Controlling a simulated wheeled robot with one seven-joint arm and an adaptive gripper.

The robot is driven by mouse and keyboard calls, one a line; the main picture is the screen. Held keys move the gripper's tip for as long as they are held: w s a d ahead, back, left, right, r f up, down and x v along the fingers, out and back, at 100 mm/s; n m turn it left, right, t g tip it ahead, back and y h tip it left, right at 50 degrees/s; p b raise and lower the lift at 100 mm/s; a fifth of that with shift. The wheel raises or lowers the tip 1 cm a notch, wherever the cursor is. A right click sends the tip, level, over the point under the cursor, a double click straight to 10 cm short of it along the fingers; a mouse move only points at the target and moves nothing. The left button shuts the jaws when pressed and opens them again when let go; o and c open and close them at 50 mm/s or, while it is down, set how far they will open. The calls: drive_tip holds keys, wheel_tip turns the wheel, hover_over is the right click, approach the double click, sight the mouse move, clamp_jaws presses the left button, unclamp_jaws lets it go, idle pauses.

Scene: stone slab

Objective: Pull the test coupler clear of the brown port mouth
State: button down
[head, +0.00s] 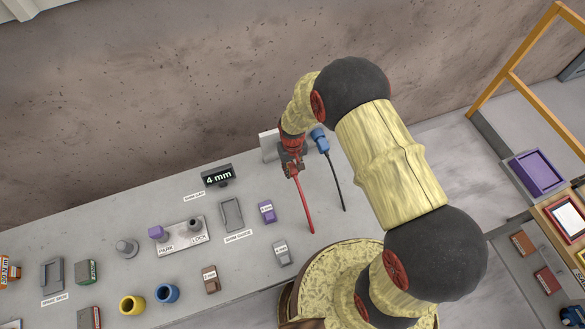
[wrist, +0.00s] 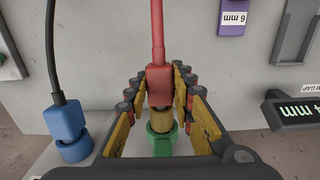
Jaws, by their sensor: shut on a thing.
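The red coupler (wrist: 160,85), with a red cable rising from it, sits between the fingers of my gripper (wrist: 159,98) in the wrist view. My gripper is shut on it. Below the red body is a yellow-brown section (wrist: 161,119), and below that a green ring (wrist: 160,143). The coupler lines up with the ring; I cannot tell how deep it sits. In the head view my gripper (head: 291,167) hides the coupler, and the red cable (head: 305,204) lies toward the front.
A blue coupler (wrist: 64,119) with a black cable stands close beside my gripper, in a blue ring. A "4 mm" display (head: 217,175) stands left in the head view. Grey frames, a purple block (head: 267,211) and rings sit on the slab (head: 90,235).

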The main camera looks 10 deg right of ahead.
sight(297, 179)
drive_tip(key=shift+s, duration=0.1)
drive_tip(key=shift+s+d+p, duration=0.2)
drive_tip(key=shift+s+p, duration=0.05)
drive_tip(key=shift+s, duration=0.7)
drive_tip(key=shift+s+d+p, duration=0.2)
drive_tip(key=shift+s, duration=0.7)
drive_tip(key=shift+r, duration=0.1)
drive_tip(key=s+r+p, duration=0.2)
drive_tip(key=s, duration=0.1)
drive_tip(key=shift+d+r, duration=0.3)
drive_tip(key=shift+r, duration=0.1)
